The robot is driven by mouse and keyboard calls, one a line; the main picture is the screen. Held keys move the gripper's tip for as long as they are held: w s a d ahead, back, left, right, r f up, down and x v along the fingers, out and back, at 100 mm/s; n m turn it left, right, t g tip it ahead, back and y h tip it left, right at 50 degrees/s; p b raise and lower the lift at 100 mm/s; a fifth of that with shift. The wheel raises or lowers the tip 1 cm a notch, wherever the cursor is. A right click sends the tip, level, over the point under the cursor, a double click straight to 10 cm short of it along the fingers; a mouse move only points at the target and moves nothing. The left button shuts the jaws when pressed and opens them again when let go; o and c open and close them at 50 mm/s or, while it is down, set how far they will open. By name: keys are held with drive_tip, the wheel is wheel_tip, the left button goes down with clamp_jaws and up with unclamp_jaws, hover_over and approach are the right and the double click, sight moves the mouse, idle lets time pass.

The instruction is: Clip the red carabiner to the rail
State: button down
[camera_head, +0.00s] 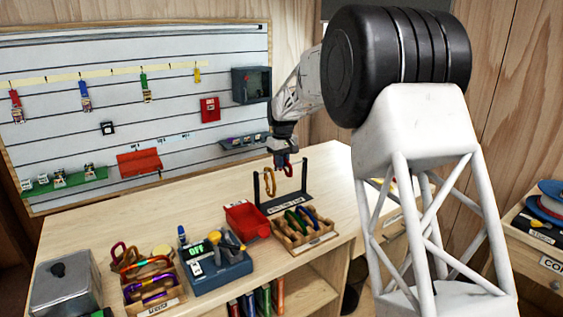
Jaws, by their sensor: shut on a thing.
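My gripper (286,160) points down above the rail stand and is shut on the red carabiner (289,171). The stand has two black posts and a dark labelled base (290,202). The rail (298,163) runs between the post tops, and its thin bar is hard to make out. An orange-yellow carabiner (270,182) hangs at the rail, just left of the red one. The red carabiner is at about rail height in the picture. I cannot tell whether it touches the rail or is around it. Its upper part is hidden by my gripper.
Further left are a blue device reading OFF (219,274), another carabiner tray (172,301) and a metal box (66,284). The bench behind the bin is clear.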

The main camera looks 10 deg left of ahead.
sight(287, 172)
drive_tip(key=shift+s+d+f, duration=0.2)
drive_tip(key=shift+f, duration=0.15)
drive_tip(key=shift+s+d+f, duration=0.15)
drive_tip(key=shift+f, duration=0.2)
drive_tip(key=shift+s+d+f, duration=0.2)
drive_tip(key=shift+d+f, duration=0.2)
drive_tip(key=shift+f, duration=0.3)
drive_tip(key=shift+d+f, duration=0.15)
drive_tip(key=shift+f, duration=0.3)
idle(2.7)
drive_tip(key=shift+s+d+f, duration=0.2)
drive_tip(key=shift+s+d, duration=0.1)
drive_tip(key=shift+s, duration=0.05)
idle(0.4)
drive_tip(key=shift+s, duration=0.1)
drive_tip(key=shift+s+r, duration=0.1)
drive_tip(key=shift+r, duration=0.2)
drive_tip(key=shift+r, duration=0.2)
